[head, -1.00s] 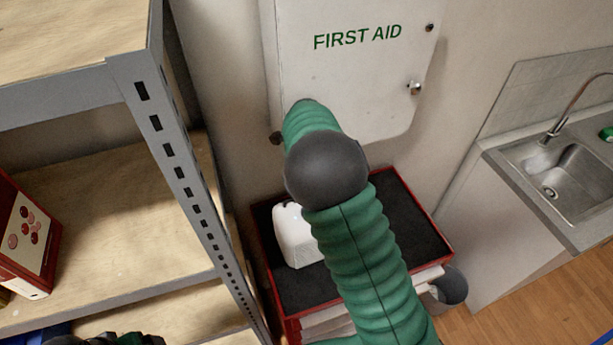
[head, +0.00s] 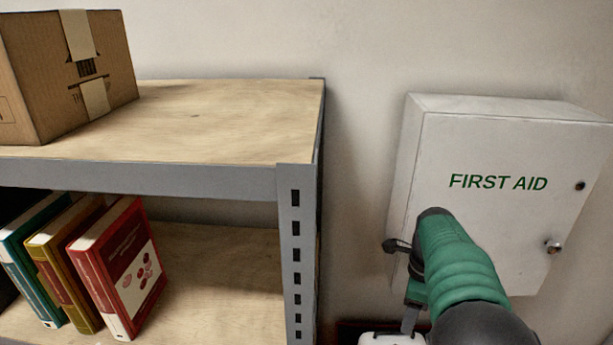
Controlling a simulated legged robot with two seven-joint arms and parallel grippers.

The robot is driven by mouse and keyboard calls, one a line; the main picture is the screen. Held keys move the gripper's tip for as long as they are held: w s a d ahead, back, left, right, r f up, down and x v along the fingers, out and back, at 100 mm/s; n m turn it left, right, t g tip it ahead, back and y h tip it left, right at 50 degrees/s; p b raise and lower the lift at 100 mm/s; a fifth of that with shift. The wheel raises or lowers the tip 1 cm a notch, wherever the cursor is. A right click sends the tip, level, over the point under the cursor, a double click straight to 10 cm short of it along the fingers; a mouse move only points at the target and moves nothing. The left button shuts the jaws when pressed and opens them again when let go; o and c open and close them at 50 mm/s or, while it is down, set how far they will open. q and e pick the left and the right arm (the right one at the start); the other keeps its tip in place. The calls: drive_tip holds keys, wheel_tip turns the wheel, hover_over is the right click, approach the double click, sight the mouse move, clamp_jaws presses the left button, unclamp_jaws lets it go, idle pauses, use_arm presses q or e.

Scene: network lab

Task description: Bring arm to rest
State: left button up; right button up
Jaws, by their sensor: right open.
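My right arm (head: 462,265), green with a dark grey joint, comes in from the bottom right in front of the first aid cabinet. My right gripper (head: 402,286) is small and partly hidden behind the arm, by the lower left edge of the cabinet. Its jaws are open, and I see nothing held between them. My left gripper is out of view.
The white first aid cabinet (head: 490,150) hangs on the wall. A metal-framed shelf (head: 230,180) stands at left, with a cardboard box (head: 65,75) on top and several books (head: 120,268) below. A white object (head: 388,339) shows at the bottom edge.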

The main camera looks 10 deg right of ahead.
drive_tip(key=s+a+f+n+t, duration=0.1)
drive_tip(key=s+a+f+n, duration=0.6)
drive_tip(key=n, duration=0.5)
drive_tip(key=s+a+f+n+t, duration=0.1)
drive_tip(key=s+a+f+n, duration=0.3)
drive_tip(key=s+n, duration=0.65)
wheel_tip(320, 180, down, 14)
drive_tip(key=w+n+b, duration=0.1)
drive_tip(key=n+b, duration=0.1)
drive_tip(key=b, duration=1.3)
drive_tip(key=shift+w+a+f+b, duration=0.25)
drive_tip(key=shift+w+b, duration=0.1)
drive_tip(key=shift+w, duration=0.05)
drive_tip(key=shift+s, duration=0.1)
